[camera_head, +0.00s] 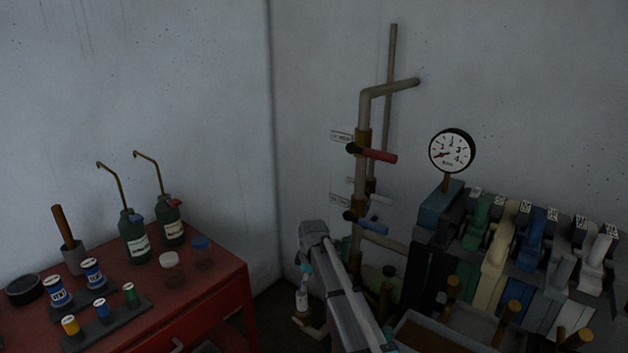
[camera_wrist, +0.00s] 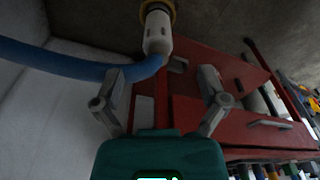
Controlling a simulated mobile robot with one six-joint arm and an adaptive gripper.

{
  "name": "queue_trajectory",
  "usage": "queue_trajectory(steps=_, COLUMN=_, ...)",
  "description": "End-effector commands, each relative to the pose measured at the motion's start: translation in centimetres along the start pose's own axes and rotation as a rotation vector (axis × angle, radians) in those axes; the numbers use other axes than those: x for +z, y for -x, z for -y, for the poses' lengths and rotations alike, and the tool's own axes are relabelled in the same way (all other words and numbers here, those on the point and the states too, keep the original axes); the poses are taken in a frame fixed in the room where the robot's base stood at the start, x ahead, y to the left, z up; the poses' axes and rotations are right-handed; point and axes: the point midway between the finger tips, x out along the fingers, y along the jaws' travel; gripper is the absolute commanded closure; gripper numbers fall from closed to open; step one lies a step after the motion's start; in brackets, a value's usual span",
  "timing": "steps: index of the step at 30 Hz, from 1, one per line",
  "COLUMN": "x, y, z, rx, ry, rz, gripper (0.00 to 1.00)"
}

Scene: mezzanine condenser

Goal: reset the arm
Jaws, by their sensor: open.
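My gripper (camera_wrist: 160,76) is open in the wrist view, its two grey fingers spread apart. A white fitting (camera_wrist: 157,35) with a blue hose (camera_wrist: 70,64) shows beyond and between the fingertips. The fitting meets a brass ring (camera_wrist: 157,9), and the fingers do not appear closed on it. In the head view my grey arm (camera_head: 345,310) rises from the bottom edge to a bend, with the wrist hanging beside the pipework. A white fitting (camera_head: 302,299) shows below the wrist. The fingers are not clear in that view.
A red cabinet (camera_head: 225,292) on the left carries bottles, jars and cans. A vertical pipe with a red-handled valve (camera_head: 378,155) and a blue-handled valve (camera_head: 372,226) stands behind my arm. A pressure gauge (camera_head: 452,150) and a row of coloured levers (camera_head: 495,250) are at right.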

Motion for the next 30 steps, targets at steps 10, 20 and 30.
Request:
queue_trajectory(steps=10, x=9.1, y=3.5, z=6.1, rx=0.012, ry=-0.406, rz=0.032, gripper=0.07)
queue_trajectory(steps=20, x=19.3, y=7.3, z=14.7, rx=0.045, ry=-0.972, rz=0.069, gripper=0.07)
queue_trajectory(steps=30, x=24.2, y=9.2, z=19.9, rx=0.073, ry=-1.32, rz=0.089, gripper=0.07)
